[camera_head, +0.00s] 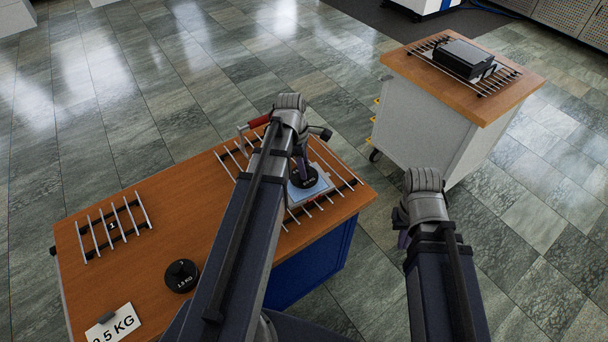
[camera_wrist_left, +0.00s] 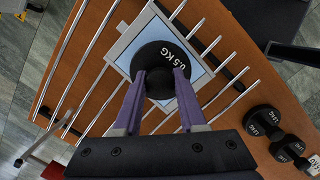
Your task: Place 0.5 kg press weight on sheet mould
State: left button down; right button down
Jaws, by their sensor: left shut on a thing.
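The black 0.5 kg press weight (camera_head: 306,180) is over the sheet mould (camera_head: 322,189), a pale blue sheet in a light grey frame. My left gripper (camera_head: 300,163) is above the mould. In the left wrist view its purple fingers (camera_wrist_left: 158,88) are shut on the knob of the weight (camera_wrist_left: 158,54), whose "0.5 KG" label shows. The weight lies within the outline of the mould (camera_wrist_left: 126,43) in that view. I cannot tell whether it touches the sheet. My right arm is at the right; its gripper (camera_head: 403,240) is mostly hidden, with only a purple bit showing.
Metal bars (camera_head: 338,170) lie around the mould. A heavier black weight (camera_head: 182,275), a "0.5 KG" card (camera_head: 116,324) and a small rack (camera_head: 112,227) are on the wooden table (camera_head: 160,215). A second cart (camera_head: 425,125) stands right.

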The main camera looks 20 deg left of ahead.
aim_at(298, 175)
pick_arm(q)
jog(key=shift+f+b, duration=0.95)
jog(key=shift+f, duration=0.4)
jog(key=shift+f, duration=0.1)
jog(key=shift+c, duration=2.3)
grip_release()
notch_tip(298, 175, up, 12)
jog(key=a+p, duration=0.1)
jog(key=p, duration=1.1)
jog(key=shift+s+a, duration=0.2)
jog(key=shift+a, duration=0.2)
